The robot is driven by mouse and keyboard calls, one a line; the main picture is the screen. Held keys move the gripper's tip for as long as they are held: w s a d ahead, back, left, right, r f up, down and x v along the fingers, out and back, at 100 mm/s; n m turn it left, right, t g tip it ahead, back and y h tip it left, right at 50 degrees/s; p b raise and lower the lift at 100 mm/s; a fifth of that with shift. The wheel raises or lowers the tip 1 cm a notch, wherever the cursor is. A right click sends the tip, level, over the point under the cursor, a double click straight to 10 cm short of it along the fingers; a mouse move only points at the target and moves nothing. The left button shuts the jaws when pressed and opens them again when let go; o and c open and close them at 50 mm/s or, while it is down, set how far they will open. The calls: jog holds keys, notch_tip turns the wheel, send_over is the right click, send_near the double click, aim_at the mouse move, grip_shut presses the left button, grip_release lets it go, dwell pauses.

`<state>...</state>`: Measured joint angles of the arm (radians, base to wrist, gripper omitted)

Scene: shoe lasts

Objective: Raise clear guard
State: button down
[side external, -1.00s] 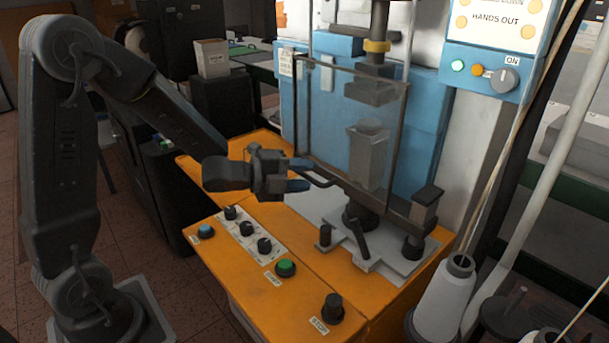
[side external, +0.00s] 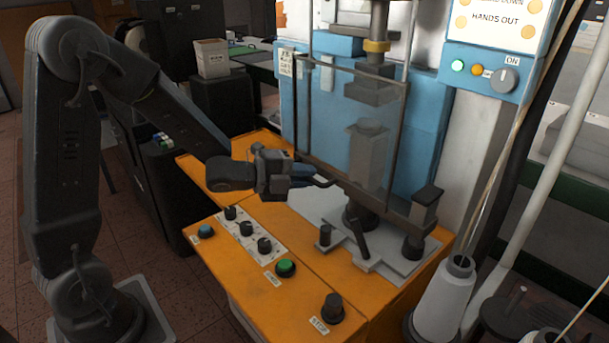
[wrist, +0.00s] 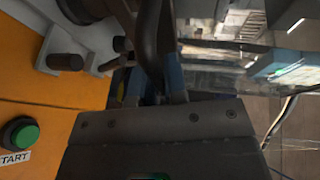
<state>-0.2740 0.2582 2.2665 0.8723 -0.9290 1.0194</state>
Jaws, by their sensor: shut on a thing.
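The clear guard (side external: 338,115) is a transparent panel in a dark frame, standing in front of the press. Its lower edge is down near the grey base plate, and a dark bar handle (side external: 322,181) sticks out at its lower left. My gripper (side external: 308,176) is at this handle, with its blue fingers shut on it. In the wrist view the dark handle (wrist: 150,45) runs between the blue fingers (wrist: 153,85). The fingers hide part of the handle. Behind the panel stands a grey post (side external: 368,155) beneath the press head (side external: 375,85).
The orange machine top carries knobs, a green START button (side external: 285,267) and a black STOP button (side external: 332,307) below my gripper. A small lever (side external: 359,238) stands on the base plate. Thread cones (side external: 445,300) and leaning rods are at the right. A control box (side external: 487,72) hangs upper right.

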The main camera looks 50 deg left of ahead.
notch_tip(320, 180, up, 19)
jog(key=shift+r, duration=0.15)
dwell(0.5)
jog(key=c, duration=1.2)
grip_release()
jog(key=v, duration=1.3)
jog(key=shift+s+a, duration=0.15)
jog(key=shift+s, duration=0.2)
